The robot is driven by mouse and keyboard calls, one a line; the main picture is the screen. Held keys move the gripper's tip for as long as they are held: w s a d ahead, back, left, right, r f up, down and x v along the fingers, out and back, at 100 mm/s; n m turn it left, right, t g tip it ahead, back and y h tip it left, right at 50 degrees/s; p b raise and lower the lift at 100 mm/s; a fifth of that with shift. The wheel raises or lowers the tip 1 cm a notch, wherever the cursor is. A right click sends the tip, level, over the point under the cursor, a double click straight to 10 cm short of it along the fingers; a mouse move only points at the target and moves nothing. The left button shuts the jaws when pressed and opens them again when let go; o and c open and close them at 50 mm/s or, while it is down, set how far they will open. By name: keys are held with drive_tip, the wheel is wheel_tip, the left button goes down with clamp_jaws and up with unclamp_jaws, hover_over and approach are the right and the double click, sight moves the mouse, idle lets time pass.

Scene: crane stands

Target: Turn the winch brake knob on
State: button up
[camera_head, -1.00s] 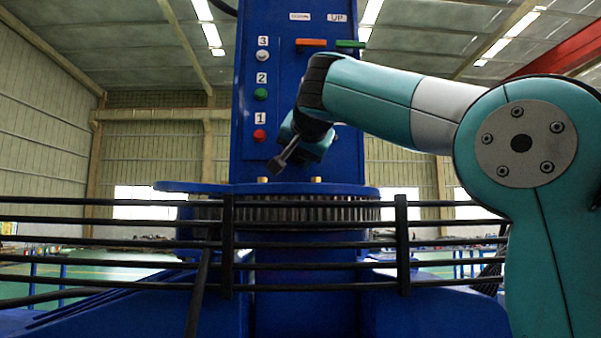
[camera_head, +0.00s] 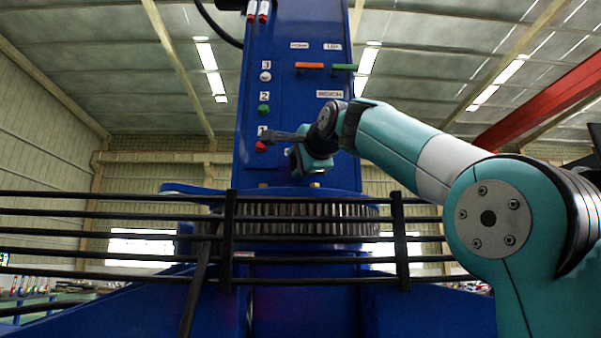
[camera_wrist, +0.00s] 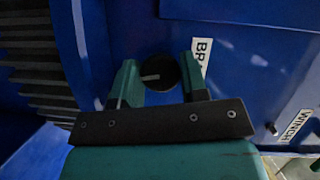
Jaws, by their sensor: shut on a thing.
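The winch brake knob (camera_wrist: 158,72) is a dark round knob with a short pale line on its face, lying about level in the wrist picture. It sits on a blue panel beside a white label starting "BRA" (camera_wrist: 201,62), the rest of it hidden by a finger. My gripper (camera_wrist: 155,76) has its two teal fingers either side of the knob and is shut on it. In the head view my gripper (camera_head: 309,157) is at the lower middle of the blue column, where the knob is hidden behind it.
The column (camera_head: 290,110) carries a red button (camera_head: 261,146), a green button (camera_head: 264,110) and a white one (camera_head: 265,77) on the left. Orange (camera_head: 309,66) and green (camera_head: 344,67) levers are above. A black railing (camera_head: 310,221) crosses in front.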

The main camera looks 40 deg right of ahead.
drive_tip(key=shift+d+f+m+t+b, duration=0.15)
drive_tip(key=shift+m+b, duration=0.1)
drive_tip(key=shift+m, duration=0.25)
drive_tip(key=shift+a+f+m+t+b, duration=0.1)
drive_tip(key=shift+m+t+b, duration=0.1)
drive_tip(key=shift+m, duration=0.3)
drive_tip(key=shift+r, duration=0.1)
drive_tip(key=o, duration=0.9)
drive_tip(key=shift+s+d, duration=0.1)
drive_tip(key=shift+s, duration=0.1)
